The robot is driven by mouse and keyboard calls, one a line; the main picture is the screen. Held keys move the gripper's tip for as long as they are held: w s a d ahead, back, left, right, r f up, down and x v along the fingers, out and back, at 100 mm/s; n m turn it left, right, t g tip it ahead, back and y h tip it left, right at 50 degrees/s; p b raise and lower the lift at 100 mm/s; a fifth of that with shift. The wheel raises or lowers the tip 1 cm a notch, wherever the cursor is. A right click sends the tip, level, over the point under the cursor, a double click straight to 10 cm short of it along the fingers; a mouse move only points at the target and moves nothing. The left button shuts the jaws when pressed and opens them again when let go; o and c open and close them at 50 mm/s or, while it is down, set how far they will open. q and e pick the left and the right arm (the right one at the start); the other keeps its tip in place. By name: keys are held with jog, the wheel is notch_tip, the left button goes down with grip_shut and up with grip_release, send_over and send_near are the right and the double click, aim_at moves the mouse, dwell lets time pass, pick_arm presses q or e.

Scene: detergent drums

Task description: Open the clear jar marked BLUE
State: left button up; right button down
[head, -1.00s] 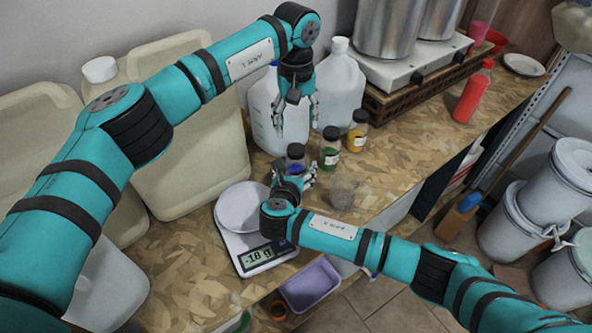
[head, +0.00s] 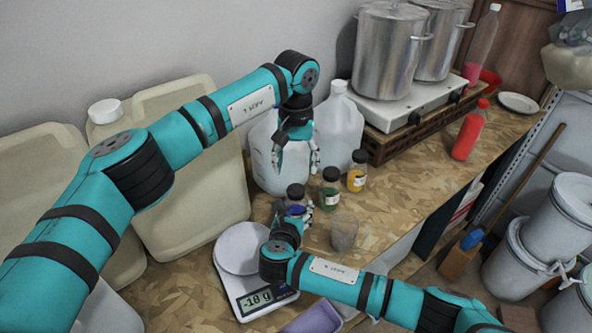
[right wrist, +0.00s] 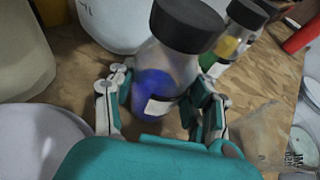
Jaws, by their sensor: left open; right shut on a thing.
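The clear jar with blue contents (head: 294,210) stands on the bench with its dark lid (head: 296,190) on. It also shows in the right wrist view (right wrist: 156,84), with a white label whose text I cannot read. My right gripper (right wrist: 162,92) is shut around the jar's body, one finger on each side, below the lid. It also shows in the head view (head: 293,216), partly hiding the jar. My left gripper (head: 296,167) is open and points down, just above the lid and apart from it.
A green jar (head: 330,190) and a yellow jar (head: 357,172) stand behind to the right. A clear beaker (head: 344,232) is right of my right gripper. A scale (head: 240,249) reading -18 g is at left front. Jugs (head: 340,125) stand behind. A purple tray (head: 312,318) is in front.

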aim_at(296, 189)
pick_arm(q)
jog(key=shift+f, duration=0.35)
notch_tip(296, 189, down, 7)
jog(key=shift+f, duration=0.15)
